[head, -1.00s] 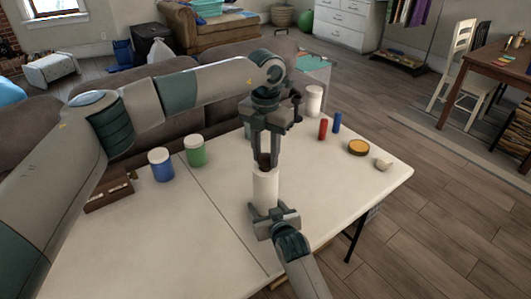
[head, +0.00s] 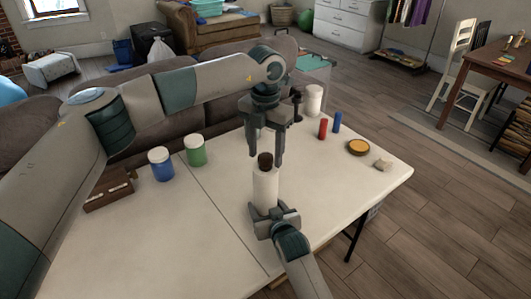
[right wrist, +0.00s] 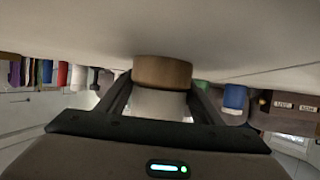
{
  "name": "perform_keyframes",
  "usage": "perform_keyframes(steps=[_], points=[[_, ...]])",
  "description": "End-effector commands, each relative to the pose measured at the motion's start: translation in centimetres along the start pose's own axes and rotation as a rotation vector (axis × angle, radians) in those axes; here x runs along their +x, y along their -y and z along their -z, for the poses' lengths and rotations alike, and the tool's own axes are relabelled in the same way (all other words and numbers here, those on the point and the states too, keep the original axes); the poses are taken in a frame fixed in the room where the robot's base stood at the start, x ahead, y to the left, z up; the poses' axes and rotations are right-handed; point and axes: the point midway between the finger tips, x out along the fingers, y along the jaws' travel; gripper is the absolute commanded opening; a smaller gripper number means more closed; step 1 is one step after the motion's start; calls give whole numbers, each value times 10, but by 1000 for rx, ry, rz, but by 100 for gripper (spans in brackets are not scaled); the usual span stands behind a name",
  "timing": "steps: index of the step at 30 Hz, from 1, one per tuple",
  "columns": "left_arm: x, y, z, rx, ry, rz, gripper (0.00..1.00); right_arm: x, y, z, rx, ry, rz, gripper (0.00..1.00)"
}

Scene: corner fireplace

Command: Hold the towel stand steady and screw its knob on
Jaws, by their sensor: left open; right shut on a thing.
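The towel stand carries a white roll (head: 265,188) that stands upright near the table's front edge. Its dark brown knob (head: 265,161) sits at the top of the roll; how tightly it is seated cannot be seen. My left gripper (head: 265,154) points down over the stand, open, with its fingers apart on either side of the knob. My right gripper (head: 267,212) is shut on the lower part of the towel stand. In the right wrist view, which is upside down, the white shaft (right wrist: 160,103) is between the fingers and a brown round base (right wrist: 162,71) shows against the tabletop.
On the white table (head: 170,245) stand a blue jar (head: 161,166), a green jar (head: 195,151) and a brown box (head: 108,192) at the left. A red cylinder (head: 323,129), a blue cylinder (head: 337,123), a round amber dish (head: 358,147) and a small beige object (head: 383,164) are at the right.

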Motion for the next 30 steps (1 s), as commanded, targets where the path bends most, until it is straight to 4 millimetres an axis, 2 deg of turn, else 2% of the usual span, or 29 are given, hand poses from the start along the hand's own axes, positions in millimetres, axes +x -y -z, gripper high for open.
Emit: perform_keyframes(steps=[5,18,24,30], points=[[-21,0,0,0,2,0,53,0,0,0,0,1,0,0],[-94,0,-1,0,2,0,53,0,0,0,0,1,0,0],[-111,0,0,0,1,-1,53,0,0,0,0,1,0,0],[-114,0,0,0,0,0,53,0,0,0,0,1,0,0]])
